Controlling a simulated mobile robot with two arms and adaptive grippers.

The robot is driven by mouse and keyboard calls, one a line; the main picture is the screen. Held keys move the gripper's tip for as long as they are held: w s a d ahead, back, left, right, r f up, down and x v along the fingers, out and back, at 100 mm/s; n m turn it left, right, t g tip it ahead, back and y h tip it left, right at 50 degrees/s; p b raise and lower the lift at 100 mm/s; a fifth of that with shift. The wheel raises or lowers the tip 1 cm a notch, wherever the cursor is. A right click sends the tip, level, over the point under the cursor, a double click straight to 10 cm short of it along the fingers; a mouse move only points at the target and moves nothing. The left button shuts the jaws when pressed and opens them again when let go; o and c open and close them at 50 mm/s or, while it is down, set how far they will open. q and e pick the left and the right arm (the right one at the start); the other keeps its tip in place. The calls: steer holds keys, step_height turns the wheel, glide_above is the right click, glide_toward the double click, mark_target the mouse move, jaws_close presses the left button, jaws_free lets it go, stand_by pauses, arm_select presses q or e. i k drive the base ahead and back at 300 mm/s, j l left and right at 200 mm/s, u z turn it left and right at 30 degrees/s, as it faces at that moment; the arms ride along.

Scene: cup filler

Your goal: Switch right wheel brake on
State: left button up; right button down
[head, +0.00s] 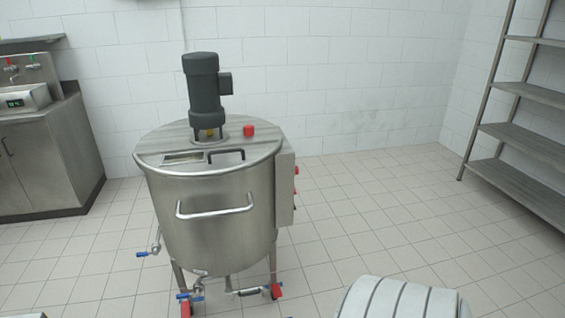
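A steel mixing tank (222,240) on legs stands left of centre in the head view. The right wheel brake (276,291) is a small red pedal at the foot of the tank's right front leg. A second red brake pedal (186,309) is at the left front leg, near the bottom edge. Both are small, and I cannot tell their on or off position. The wheels are mostly hidden. Neither my left nor my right gripper is in view.
Valves with blue handles (190,294) and a bottom pipe (247,291) are close to the brakes. A control box (284,190) is on the tank's right side. A steel counter (45,155) stands left and a shelf rack (520,140) right. The tiled floor (365,205) between tank and rack is clear.

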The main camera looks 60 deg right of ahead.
mark_target(277, 290)
steer(key=z, duration=1.85)
steer(key=i+l+u, duration=0.1)
steer(key=i+l, duration=0.35)
steer(key=l, duration=0.25)
steer(key=i+l+u, duration=0.15)
steer(key=l, duration=0.2)
steer(key=i+l, duration=0.25)
steer(key=l, duration=0.15)
steer(key=i+l+u, duration=0.15)
steer(key=l, duration=0.25)
steer(key=i, duration=0.05)
